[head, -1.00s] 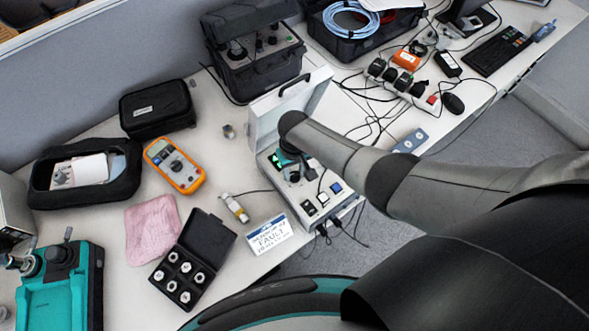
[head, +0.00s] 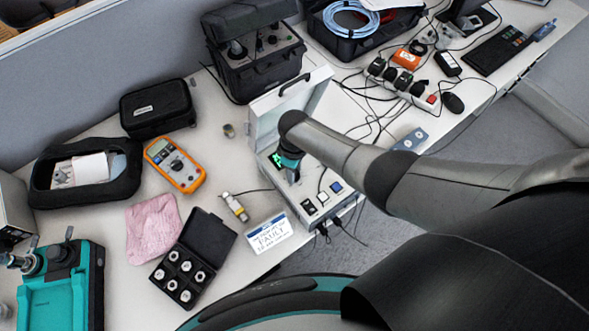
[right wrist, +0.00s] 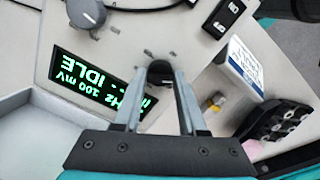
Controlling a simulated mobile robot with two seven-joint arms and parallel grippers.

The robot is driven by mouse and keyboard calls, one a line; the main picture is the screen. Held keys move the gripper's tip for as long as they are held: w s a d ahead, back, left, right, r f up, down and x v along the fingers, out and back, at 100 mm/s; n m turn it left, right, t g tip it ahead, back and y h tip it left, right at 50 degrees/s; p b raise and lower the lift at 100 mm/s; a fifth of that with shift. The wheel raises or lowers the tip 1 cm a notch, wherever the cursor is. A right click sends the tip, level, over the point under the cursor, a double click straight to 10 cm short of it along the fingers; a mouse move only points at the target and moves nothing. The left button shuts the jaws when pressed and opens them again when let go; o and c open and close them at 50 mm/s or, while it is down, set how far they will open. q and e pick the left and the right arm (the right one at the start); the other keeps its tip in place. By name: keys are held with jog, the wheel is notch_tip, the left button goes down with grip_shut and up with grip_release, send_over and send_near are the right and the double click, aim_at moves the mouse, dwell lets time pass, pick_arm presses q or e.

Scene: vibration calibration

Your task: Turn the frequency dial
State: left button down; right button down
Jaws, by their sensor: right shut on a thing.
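The calibrator (head: 318,178), a white case with its lid open, stands on the bench right of centre in the head view. My right gripper (head: 292,178) points down at its panel, partly hidden by my arm. In the right wrist view the fingers of the right gripper (right wrist: 160,78) are shut on a dark round dial (right wrist: 160,70). Its label cannot be read. A larger grey knob (right wrist: 87,12) sits apart from the fingers at the upper left. The lit display (right wrist: 95,82) shows green text with "IDLE" and "100 mV". My left gripper is not in view.
A fault card (head: 269,234), a small sensor (head: 236,207) and an open black case of fittings (head: 190,262) lie near the calibrator. An orange multimeter (head: 174,165) and a pink cloth (head: 152,228) lie further left. Black cables run behind the calibrator.

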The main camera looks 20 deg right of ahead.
jog(key=shift+n, duration=0.3)
jog(key=shift+c, duration=2.3)
grip_release()
jog(key=shift+r+p, duration=0.4)
jog(key=shift+r, duration=0.2)
notch_tip(320, 180, up, 14)
jog(key=p, duration=0.4)
